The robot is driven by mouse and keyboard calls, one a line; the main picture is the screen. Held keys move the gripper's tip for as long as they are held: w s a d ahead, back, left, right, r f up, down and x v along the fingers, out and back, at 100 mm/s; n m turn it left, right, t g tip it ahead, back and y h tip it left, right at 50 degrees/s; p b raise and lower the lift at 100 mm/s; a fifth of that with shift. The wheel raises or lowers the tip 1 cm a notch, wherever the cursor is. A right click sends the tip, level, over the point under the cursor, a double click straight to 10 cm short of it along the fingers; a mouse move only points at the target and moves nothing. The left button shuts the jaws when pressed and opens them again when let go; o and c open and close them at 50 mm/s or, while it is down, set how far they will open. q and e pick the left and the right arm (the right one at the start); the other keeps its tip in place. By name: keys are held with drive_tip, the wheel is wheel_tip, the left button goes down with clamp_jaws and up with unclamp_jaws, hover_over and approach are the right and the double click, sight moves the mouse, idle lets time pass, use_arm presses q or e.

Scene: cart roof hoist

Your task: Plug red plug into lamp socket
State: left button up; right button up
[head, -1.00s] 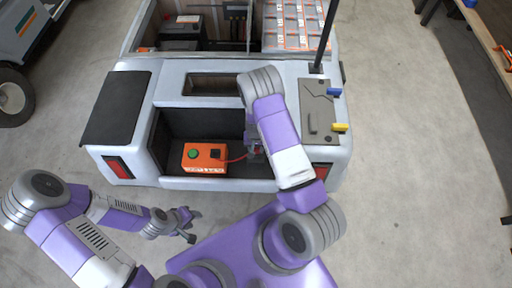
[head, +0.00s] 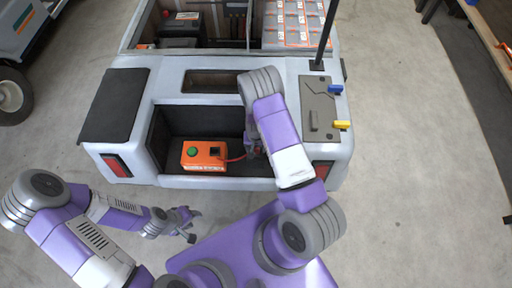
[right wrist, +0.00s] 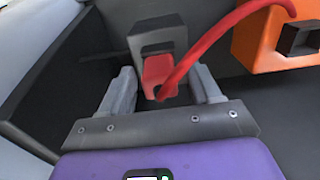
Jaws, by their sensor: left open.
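The red plug (right wrist: 158,72) shows in the right wrist view, against the front of a grey block (right wrist: 157,36). I cannot tell how deep it sits or whether this block is the lamp socket. A red cable (right wrist: 212,36) curves from the plug toward an orange box (right wrist: 262,42). The fingers of my right gripper (right wrist: 164,92) stand on both sides of the plug, with gaps. In the head view my right gripper (head: 256,149) is partly hidden by its arm, inside the cart's rear bay. My left gripper (head: 191,222) is open and empty, outside the cart.
The orange box (head: 203,155) stands on the bay floor, with a green button and a dark opening. The bay walls are close around my right gripper. A dark pole (head: 325,38) and a panel with blue and yellow handles (head: 317,108) are at the right of the cart.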

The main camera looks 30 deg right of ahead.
drive_tip(key=shift+o, duration=0.4)
drive_tip(key=shift+r, duration=0.1)
wheel_tip(320, 180, up, 7)
drive_tip(key=p, duration=0.3)
drive_tip(key=shift+r, duration=0.2)
drive_tip(key=s+a+r+n+y+p, duration=0.1)
drive_tip(key=s+a+r+n+y, duration=0.1)
drive_tip(key=s+a, duration=0.6)
drive_tip(key=s+a+r+n+y+p, duration=0.1)
drive_tip(key=s+a+r+y+p, duration=0.1)
drive_tip(key=s+a, duration=0.5)
drive_tip(key=shift+s+a+r+n+t, duration=0.3)
drive_tip(key=shift+s+a+r+n, duration=0.1)
drive_tip(key=shift+a, duration=0.1)
idle(0.8)
